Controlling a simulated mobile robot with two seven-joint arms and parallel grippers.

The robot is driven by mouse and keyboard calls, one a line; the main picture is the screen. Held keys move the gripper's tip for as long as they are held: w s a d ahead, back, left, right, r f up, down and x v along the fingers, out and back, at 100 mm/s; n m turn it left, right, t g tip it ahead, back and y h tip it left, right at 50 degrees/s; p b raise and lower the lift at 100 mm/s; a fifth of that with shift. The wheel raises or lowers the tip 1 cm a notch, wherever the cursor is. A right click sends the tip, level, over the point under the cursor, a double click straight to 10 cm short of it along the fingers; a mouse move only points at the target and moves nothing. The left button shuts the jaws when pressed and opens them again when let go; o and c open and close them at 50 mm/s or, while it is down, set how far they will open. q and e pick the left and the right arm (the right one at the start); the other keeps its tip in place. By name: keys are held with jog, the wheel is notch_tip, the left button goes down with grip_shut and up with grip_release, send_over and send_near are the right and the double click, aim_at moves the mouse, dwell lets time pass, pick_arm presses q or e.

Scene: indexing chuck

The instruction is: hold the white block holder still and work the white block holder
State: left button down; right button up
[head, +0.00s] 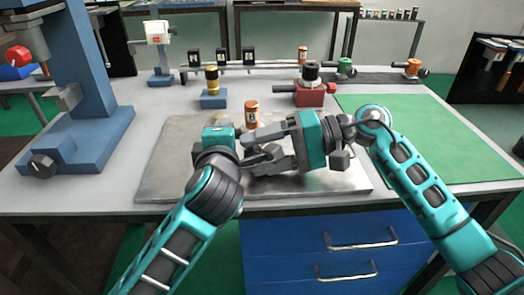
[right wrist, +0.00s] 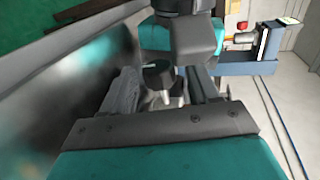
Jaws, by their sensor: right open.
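In the right wrist view a dark round knob (right wrist: 157,73) with a pale mark shows between my right fingers, on a small metallic stem. I cannot tell whether anything touches it. My left gripper's teal and grey body (right wrist: 185,38) fills the top of that view.
An orange bottle-like piece (head: 252,112) stands just behind the grippers. A brass-topped blue block (head: 213,98) and a red fixture (head: 311,94) stand farther back. A white-headed blue stand (head: 158,33) and a blue press (head: 85,100) are at left. The green mat (head: 430,130) is clear.

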jog(key=c, duration=1)
jog(key=shift+r+h, duration=0.1)
jog(key=shift+h, duration=0.7)
jog(key=shift+c, duration=0.2)
jog(key=o, duration=1)
jog(key=shift+o, duration=0.2)
jog(key=v, duration=1.2)
